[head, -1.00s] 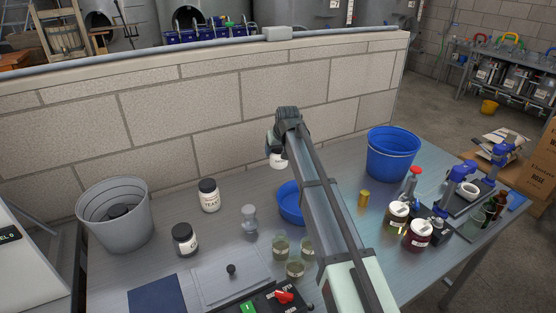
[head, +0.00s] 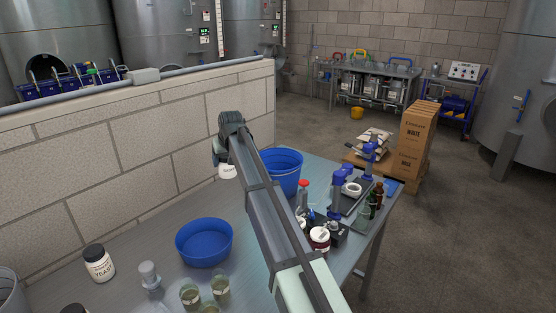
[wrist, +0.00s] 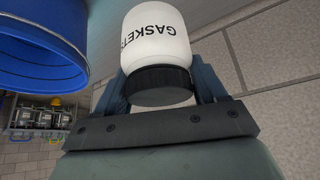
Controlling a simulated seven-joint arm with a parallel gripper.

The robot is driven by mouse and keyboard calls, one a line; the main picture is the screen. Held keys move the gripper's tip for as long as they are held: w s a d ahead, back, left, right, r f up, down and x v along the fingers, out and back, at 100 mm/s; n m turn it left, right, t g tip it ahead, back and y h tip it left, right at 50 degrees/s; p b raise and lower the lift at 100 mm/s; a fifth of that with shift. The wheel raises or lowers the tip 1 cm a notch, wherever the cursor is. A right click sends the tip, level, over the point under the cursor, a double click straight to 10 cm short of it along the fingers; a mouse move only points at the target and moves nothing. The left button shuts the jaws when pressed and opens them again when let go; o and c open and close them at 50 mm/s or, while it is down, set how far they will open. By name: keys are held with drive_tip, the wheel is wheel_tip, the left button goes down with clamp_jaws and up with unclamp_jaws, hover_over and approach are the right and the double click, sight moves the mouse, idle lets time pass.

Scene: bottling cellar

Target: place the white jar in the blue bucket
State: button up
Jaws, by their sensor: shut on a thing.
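My gripper (wrist: 158,95) is shut on the white jar (wrist: 158,38), which has a black lid and the word GASKETS on its side. In the wrist view the lid is toward the palm, between the fingers. In the head view the jar (head: 227,171) shows as a small white patch beside the end of my arm, left of the blue bucket. The blue bucket (head: 287,172) stands on the table against the wall's end, partly hidden by my arm. In the wrist view its blue wall (wrist: 40,50) is at the upper left, apart from the jar.
A shallow blue basin (head: 204,243) stands left of my arm. A yeast jar (head: 98,263), a clear stoppered vessel (head: 149,274) and several glasses are at the lower left. Jars and bottles (head: 375,199) crowd the table's right end. A block wall (head: 120,160) runs behind.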

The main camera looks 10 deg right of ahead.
drive_tip(key=w+d+r+m, duration=0.1)
drive_tip(key=d+r, duration=0.3)
drive_tip(key=d, duration=0.4)
drive_tip(key=w+d+r+h, duration=0.1)
drive_tip(key=d+r, duration=0.3)
drive_tip(key=d, duration=0.3)
drive_tip(key=w+d+r+m, duration=0.1)
drive_tip(key=w+d+r, duration=0.15)
drive_tip(key=d, duration=0.55)
drive_tip(key=s+a+f+n+y, duration=0.2)
drive_tip(key=f+n, duration=0.3)
drive_tip(key=f, duration=0.3)
drive_tip(key=shift+s+a+f+g, duration=0.3)
drive_tip(key=shift+s+a+f, duration=0.15)
drive_tip(key=shift+s, duration=0.25)
drive_tip(key=shift+f, duration=0.45)
drive_tip(key=o, duration=1.1)
drive_tip(key=shift+o, duration=0.2)
